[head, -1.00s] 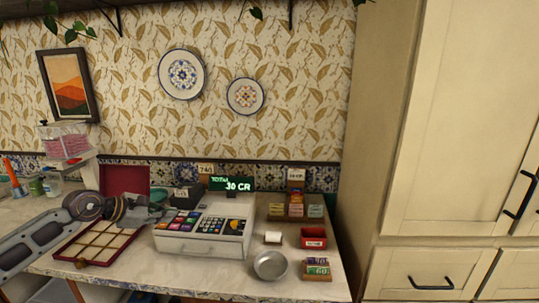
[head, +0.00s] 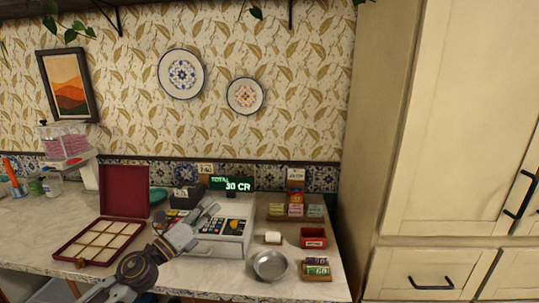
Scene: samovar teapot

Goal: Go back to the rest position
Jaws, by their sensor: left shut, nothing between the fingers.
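My left gripper (head: 208,209) is in the head view, its arm coming up from the bottom left. It is shut and empty, in front of the left part of the white cash register (head: 232,247), and hides some of its keys. I cannot tell whether it touches the register. The register's display (head: 232,184) reads "TOTAL 30 CR". My right gripper is not in view.
An open red box with a divided tray (head: 125,215) lies left of the arm. A metal bowl (head: 270,265), a red tray (head: 313,238) and small card stacks (head: 317,268) stand right of the register. A tall cabinet (head: 445,130) bounds the counter's right.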

